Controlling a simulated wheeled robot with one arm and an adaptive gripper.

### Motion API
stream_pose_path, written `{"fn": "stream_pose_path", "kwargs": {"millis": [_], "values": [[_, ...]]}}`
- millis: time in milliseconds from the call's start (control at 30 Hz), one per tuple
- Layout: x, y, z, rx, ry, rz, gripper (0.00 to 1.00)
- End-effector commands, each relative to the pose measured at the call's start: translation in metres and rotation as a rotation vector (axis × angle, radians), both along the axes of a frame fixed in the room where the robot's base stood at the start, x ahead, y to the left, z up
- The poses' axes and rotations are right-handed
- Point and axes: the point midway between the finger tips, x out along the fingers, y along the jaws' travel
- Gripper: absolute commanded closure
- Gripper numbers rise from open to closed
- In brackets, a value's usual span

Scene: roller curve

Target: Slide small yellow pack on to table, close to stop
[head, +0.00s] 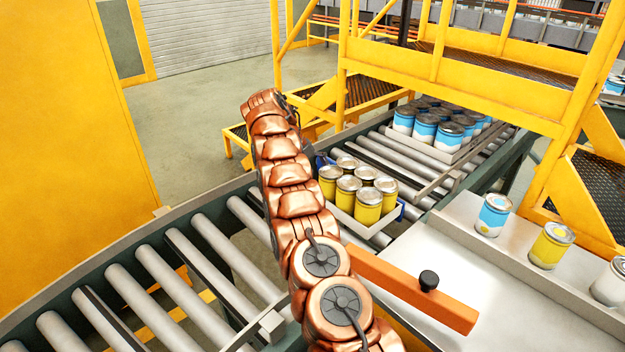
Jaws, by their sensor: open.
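The small yellow pack is a shallow white tray (359,224) of several yellow cans with silver lids. It sits on the conveyor rollers, left of the grey-white table (470,268). The stop seems to be the orange bar (400,287) with a black knob, lying across the table's near part. My copper arm rises from the bottom and bends over at its top. What looks like part of my gripper (320,160), dark and blue, shows at the pack's far-left side. It is open and mostly hidden behind the arm. A blue piece also shows at the tray's right corner; contact is unclear.
A larger pack of blue-and-white cans (438,128) stands farther up the conveyor. A blue can (492,215), a yellow can (551,244) and a white can (610,283) stand along the table's far side. Yellow railings (455,70) rise behind. The table's middle is clear.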

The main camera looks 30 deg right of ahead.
Motion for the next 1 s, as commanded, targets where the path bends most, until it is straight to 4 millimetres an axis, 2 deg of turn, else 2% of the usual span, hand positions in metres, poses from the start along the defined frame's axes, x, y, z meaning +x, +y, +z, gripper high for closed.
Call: {"fn": "stream_pose_path", "kwargs": {"millis": [33,333,833,1000], "values": [[0.0,0.0,-0.008,0.001,-0.001,0.001,0.0],[-0.006,-0.007,-0.021,0.002,-0.001,0.001,0.0],[-0.008,-0.009,-0.023,0.0,0.0,0.001,0.0],[-0.008,-0.009,-0.023,0.0,0.0,0.001,0.17]]}}
